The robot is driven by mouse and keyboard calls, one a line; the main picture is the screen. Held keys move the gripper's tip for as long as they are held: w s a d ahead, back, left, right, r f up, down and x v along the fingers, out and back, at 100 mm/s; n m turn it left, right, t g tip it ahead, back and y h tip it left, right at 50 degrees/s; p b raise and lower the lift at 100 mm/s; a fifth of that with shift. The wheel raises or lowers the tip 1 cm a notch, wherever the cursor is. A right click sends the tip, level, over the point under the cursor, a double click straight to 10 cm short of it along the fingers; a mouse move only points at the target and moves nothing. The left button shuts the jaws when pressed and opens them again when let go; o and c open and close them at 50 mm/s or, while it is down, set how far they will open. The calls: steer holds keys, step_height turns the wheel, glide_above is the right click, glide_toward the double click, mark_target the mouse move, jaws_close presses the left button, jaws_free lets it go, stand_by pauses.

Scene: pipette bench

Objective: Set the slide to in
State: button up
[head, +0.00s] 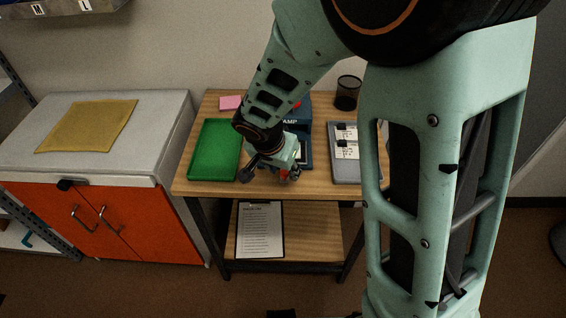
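A dark blue device (304,116) with the letters "AMP" showing stands at the back middle of the wooden table. My arm hides much of it. A lower dark blue part with a pale panel (302,152) shows just right of my wrist. I cannot make out the slide or its position. My gripper (269,177) is in front of the device, near the table's front edge, pointing down. Its dark fingers look spread apart. A small red spot shows by the right finger, and I cannot tell what it belongs to. I see nothing held between the fingers.
A green tray (202,164) lies left of my gripper, with a pink pad (230,102) behind it. A grey tray with labelled cards (343,174) is at the right. A black mesh cup (348,92) stands behind. A clipboard (260,230) lies on the lower shelf.

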jaws_close()
steer(key=shift+w, duration=0.1)
steer(key=w+b, duration=0.1)
steer(key=w, duration=0.9)
steer(key=shift+w+d+b, duration=0.15)
steer(key=shift+w+b, duration=0.05)
steer(key=shift+b, duration=0.1)
steer(key=shift+w+r, duration=0.1)
steer(key=shift+w, duration=0.4)
jaws_free()
steer(key=shift+w, duration=0.1)
